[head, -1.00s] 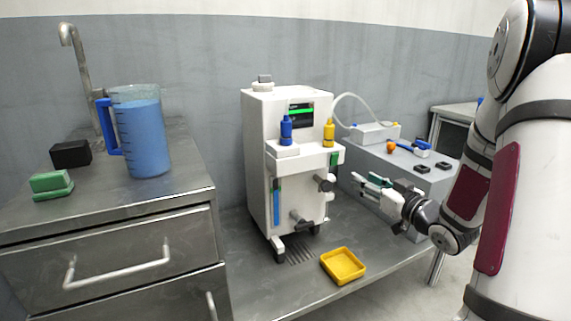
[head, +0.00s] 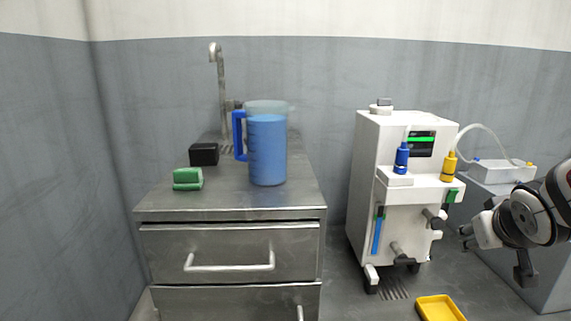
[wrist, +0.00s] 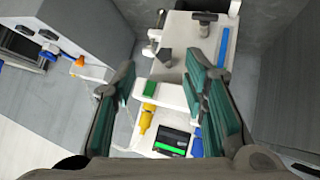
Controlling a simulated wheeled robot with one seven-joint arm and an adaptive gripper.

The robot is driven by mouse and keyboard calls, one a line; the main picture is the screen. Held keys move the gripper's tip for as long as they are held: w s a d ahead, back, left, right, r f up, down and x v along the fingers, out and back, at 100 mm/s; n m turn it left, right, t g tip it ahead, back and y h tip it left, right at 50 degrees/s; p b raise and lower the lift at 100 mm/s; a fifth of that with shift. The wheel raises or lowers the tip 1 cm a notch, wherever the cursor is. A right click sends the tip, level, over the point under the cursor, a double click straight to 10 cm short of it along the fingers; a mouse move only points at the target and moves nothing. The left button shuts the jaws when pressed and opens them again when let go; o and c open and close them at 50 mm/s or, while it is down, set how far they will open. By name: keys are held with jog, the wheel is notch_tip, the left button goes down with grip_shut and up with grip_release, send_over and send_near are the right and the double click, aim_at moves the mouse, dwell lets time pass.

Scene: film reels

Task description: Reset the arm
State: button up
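My gripper (wrist: 165,95) is open and empty in the wrist view, its two green-padded fingers wide apart. Between and beyond the fingers is the white machine (wrist: 168,68), with its yellow bottle, blue bottle and green-lit screen. In the head view my gripper (head: 468,236) is at the right, in front of the right side of the white machine (head: 372,150). Its fingers are small and partly hidden there. I cannot tell the exact gap between gripper and machine.
A steel drawer cabinet (head: 230,209) holds a blue-filled jug (head: 268,150), a green sponge (head: 187,179) and a black block (head: 204,154). A yellow tray (head: 440,308) lies on the low surface. A grey box (head: 505,180) stands at the right behind my arm.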

jog(key=s+a+g+y, duration=0.1)
jog(key=s+a+g, duration=0.2)
jog(key=s+a, duration=0.5)
jog(key=s+a+n+g+y, duration=0.15)
jog(key=s+a, duration=0.25)
jog(key=s, duration=0.7)
jog(key=s+a+m+g+y, duration=0.15)
jog(key=s+a+g, duration=0.25)
jog(key=s+a, duration=0.45)
notch_tip(320, 180, up, 40)
jog(key=s+d+n+t+p, duration=0.1)
jog(key=t+p, duration=0.3)
jog(key=p, duration=3.4)
jog(key=shift+s+d+p, duration=0.3)
jog(key=shift+d+p, duration=0.05)
jog(key=shift+d, duration=0.1)
